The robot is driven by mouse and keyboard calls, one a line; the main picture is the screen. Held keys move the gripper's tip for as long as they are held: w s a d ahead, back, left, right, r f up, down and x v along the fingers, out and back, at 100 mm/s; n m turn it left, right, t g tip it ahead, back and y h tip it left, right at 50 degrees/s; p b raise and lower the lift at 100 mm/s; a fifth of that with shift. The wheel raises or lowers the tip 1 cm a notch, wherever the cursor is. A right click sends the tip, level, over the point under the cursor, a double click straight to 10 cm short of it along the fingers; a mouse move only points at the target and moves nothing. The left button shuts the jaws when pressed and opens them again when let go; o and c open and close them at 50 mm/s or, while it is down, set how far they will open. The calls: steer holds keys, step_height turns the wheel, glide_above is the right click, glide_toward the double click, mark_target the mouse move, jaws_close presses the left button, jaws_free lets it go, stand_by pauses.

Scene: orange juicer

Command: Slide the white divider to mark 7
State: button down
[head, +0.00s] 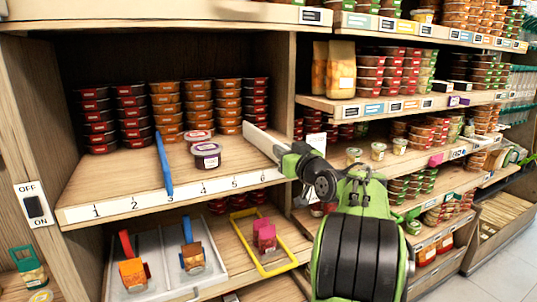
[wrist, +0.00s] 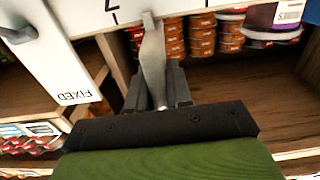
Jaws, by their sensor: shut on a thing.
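The white divider (head: 264,143) stands on the shelf right of mark 6 in the head view. My gripper (head: 293,162) is at its front end. In the wrist view my gripper (wrist: 157,85) is shut on a pale upright piece (wrist: 152,55) of it at the shelf edge. The wrist view is upside down; mark 7 (wrist: 111,10) shows close to the left of the held piece. My arm hides this stretch of the strip in the head view. The numbered strip (head: 150,203) shows marks 1 to 6.
A white panel marked FIXED (wrist: 65,65) is beside my gripper. Shelf boards lie below.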

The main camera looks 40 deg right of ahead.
steer(key=d, duration=0.1)
steer(key=s+d, duration=0.1)
steer(key=d, duration=0.1)
steer(key=shift+r, duration=0.1)
steer(key=c, duration=1.1)
jaws_free()
steer(key=shift+d, duration=0.25)
steer(key=shift+a, duration=0.1)
steer(key=b+v, duration=0.1)
steer(key=v, duration=1.5)
steer(key=shift+w+b, duration=0.1)
steer(key=shift+b, duration=0.2)
